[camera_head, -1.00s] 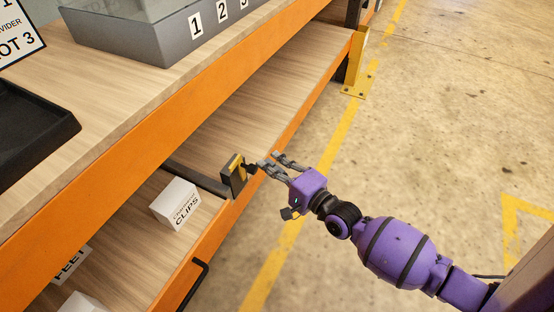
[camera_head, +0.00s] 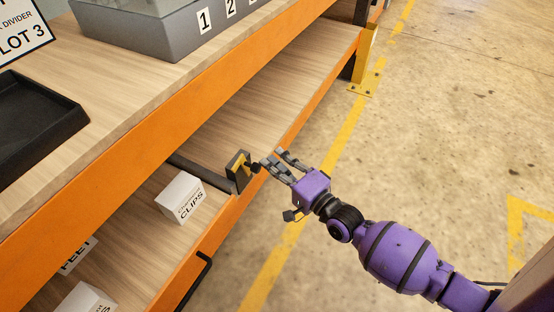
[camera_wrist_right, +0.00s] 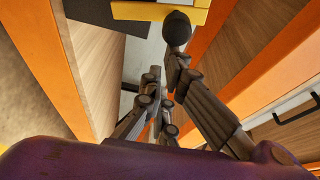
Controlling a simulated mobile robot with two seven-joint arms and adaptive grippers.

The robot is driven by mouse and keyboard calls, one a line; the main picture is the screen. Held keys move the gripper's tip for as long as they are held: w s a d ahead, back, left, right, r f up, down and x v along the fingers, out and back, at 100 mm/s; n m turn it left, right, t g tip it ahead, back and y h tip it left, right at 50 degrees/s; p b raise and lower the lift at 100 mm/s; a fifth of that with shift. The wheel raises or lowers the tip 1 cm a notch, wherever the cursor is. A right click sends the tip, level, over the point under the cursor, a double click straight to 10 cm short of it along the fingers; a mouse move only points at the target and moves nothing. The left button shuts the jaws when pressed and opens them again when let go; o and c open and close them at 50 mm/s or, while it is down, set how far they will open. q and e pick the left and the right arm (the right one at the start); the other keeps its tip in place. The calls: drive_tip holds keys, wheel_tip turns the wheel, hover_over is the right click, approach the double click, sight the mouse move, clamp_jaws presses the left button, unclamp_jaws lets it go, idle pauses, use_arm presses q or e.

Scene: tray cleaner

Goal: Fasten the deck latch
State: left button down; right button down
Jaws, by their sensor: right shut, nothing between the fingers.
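The deck latch is a dark bracket (camera_head: 236,179) at the lower shelf's orange edge, with a yellow lever (camera_head: 241,163) ending in a black knob (camera_head: 255,169). In the right wrist view, the lever (camera_wrist_right: 160,11) crosses the top and the knob (camera_wrist_right: 177,27) hangs just beyond one finger. Whether they touch is unclear. My right gripper (camera_head: 273,158) is shut and empty, just right of the knob in the head view. Its fingers (camera_wrist_right: 163,92) also show in the wrist view. My left gripper is out of view.
A white CLIPS box (camera_head: 181,198) stands on the lower deck left of the latch. A black handle (camera_head: 205,262) sticks out of the orange edge nearer me. The upper shelf holds a black tray (camera_head: 75,121) and a grey numbered bin (camera_head: 170,43).

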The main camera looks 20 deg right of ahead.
sight(261, 166)
drive_tip(key=s+a+n, duration=0.1)
drive_tip(key=n, duration=0.1)
drive_tip(key=a+n+t+y, duration=0.1)
drive_tip(key=n, duration=0.2)
drive_tip(key=s+a+n+y+b, duration=0.1)
drive_tip(key=n, duration=0.1)
drive_tip(key=shift+s+a+r+n+t, duration=0.2)
drive_tip(key=shift+s+n+t, duration=0.1)
drive_tip(key=shift+n, duration=0.1)
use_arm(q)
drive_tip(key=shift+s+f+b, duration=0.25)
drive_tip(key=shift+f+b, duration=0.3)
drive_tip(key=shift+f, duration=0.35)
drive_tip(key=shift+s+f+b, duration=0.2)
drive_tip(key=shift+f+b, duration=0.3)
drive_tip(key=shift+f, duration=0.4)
use_arm(e)
drive_tip(key=shift+s+a+f+n+g+y, duration=0.15)
drive_tip(key=shift+s+a+f+n+y, duration=0.45)
drive_tip(key=shift+n, duration=1.15)
drive_tip(key=shift+s+a+f+n+g+y, duration=0.2)
drive_tip(key=shift+a+n+y, duration=0.25)
drive_tip(key=shift+n+y, duration=0.9)
drive_tip(key=shift+s+a+f+n+g+y, duration=0.15)
drive_tip(key=shift+s+a+f+n+y, duration=0.3)
drive_tip(key=shift+n, duration=1.65)
drive_tip(key=shift+a, duration=0.1)
